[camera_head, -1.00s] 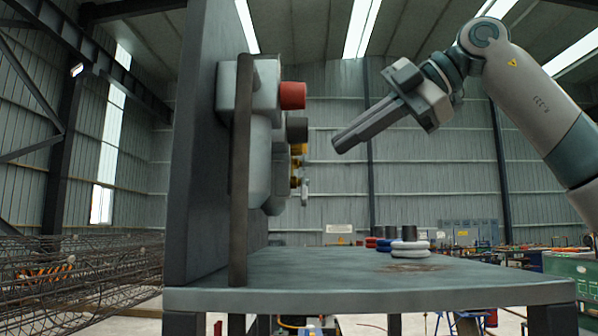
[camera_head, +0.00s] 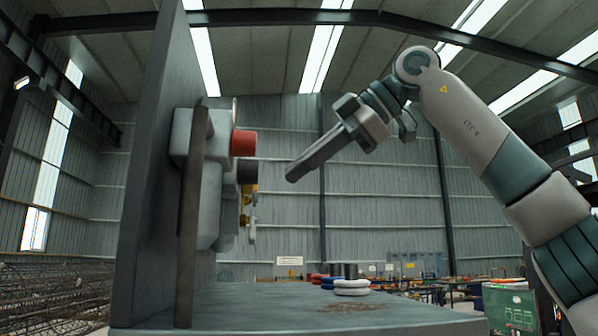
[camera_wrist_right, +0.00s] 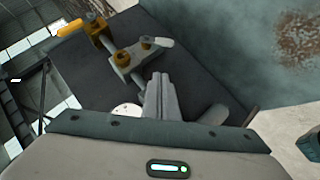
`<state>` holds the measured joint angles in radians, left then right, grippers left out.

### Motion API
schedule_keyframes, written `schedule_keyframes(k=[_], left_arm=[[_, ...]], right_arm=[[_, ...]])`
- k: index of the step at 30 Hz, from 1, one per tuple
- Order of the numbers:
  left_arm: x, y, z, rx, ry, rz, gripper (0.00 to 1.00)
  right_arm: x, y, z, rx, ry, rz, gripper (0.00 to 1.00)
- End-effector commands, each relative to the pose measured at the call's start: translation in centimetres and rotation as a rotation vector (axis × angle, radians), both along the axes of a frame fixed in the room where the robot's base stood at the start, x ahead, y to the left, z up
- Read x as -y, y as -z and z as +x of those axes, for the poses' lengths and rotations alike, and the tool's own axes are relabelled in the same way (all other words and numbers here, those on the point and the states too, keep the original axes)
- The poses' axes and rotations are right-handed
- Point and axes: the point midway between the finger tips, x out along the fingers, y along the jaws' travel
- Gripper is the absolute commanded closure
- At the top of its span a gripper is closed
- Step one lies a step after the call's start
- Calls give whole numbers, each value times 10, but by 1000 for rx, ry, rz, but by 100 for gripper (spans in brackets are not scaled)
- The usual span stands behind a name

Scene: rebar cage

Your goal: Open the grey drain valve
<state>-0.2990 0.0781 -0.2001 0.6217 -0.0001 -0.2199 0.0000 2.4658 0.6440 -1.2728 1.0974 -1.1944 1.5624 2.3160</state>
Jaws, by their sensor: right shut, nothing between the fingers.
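The upright grey panel (camera_head: 150,150) stands at the left of the head view, with fittings on its right face. Low on it, behind a dark grey knob (camera_head: 247,170), a small grey lever (camera_head: 252,232) shows near brass-yellow parts; it is likely the drain valve. In the right wrist view a grey valve body (camera_wrist_right: 122,62) with brass parts has a pale grey lever (camera_wrist_right: 160,43). My right gripper (camera_head: 291,174) is shut and empty, apart from the panel and to its right. Its closed fingers (camera_wrist_right: 160,80) point toward the valves. My left gripper is out of view.
A red knob (camera_head: 243,143) sits above the grey one. A yellow-handled valve (camera_wrist_right: 70,28) is beside the grey valve. A vertical post (camera_head: 191,220) stands before the panel. Stacked rings (camera_head: 351,287) lie on the bench (camera_head: 250,300). Open air surrounds my right gripper.

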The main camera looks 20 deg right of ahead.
Motion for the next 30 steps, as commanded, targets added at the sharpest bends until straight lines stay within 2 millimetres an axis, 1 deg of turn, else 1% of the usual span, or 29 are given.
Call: schedule_keyframes(k=[5, 15, 22, 30], left_arm=[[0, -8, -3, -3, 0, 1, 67], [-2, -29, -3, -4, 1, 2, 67], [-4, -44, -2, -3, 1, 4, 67], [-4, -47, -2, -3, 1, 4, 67]], right_arm=[[-13, 12, 17, -3, 0, -2, 100], [-46, 42, 56, -3, -1, -2, 100], [-40, 64, 75, -3, 1, 0, 100], [-38, 73, 82, 0, 0, 1, 100]])
